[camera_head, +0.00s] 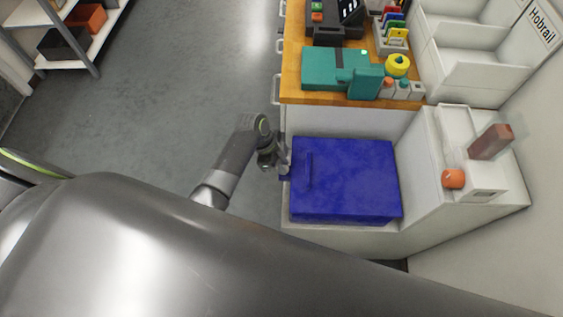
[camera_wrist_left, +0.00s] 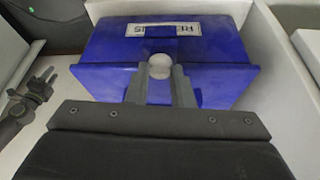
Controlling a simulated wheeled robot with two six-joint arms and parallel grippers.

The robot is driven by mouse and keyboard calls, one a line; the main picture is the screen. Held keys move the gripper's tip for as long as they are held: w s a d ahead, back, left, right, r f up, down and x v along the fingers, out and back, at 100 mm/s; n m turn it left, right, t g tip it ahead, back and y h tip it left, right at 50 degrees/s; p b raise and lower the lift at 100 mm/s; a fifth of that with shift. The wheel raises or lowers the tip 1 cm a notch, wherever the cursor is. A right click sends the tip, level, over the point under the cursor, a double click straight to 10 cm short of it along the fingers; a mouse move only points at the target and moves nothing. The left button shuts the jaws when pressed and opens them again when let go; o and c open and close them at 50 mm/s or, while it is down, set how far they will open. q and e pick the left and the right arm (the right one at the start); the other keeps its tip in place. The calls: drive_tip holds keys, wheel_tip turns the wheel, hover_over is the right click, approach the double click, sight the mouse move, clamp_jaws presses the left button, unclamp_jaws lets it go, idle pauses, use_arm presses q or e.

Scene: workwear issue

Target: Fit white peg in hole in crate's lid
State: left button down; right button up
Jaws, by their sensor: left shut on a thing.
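The blue crate (camera_head: 355,185) stands in a white bay, with its lid facing up and a raised blue bar (camera_head: 308,170) near its left edge. My left gripper (camera_head: 284,166) is at the crate's left edge. In the left wrist view, its fingers are shut on the rounded white peg (camera_wrist_left: 160,66), right in front of the blue crate (camera_wrist_left: 110,45). Whether the peg touches the crate, I cannot tell. The peg is too hidden to make out in the head view. The hole is not visible. My right gripper (camera_wrist_left: 42,82) shows small at the wrist view's left, its prongs apart and empty.
A wooden bench (camera_head: 290,85) behind the crate carries a teal case (camera_head: 325,68), a yellow roll (camera_head: 397,65) and small bottles. A white ledge to the right holds a brown block (camera_head: 490,142) and an orange cylinder (camera_head: 453,178). White bay walls stand close around the crate.

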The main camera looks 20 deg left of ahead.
idle(0.3)
use_arm(q)
drive_tip(key=c, duration=1.2)
unclamp_jaws()
drive_tip(key=shift+r, duration=0.15)
wheel_tip(320, 180, up, 9)
drive_tip(key=p, duration=0.9)
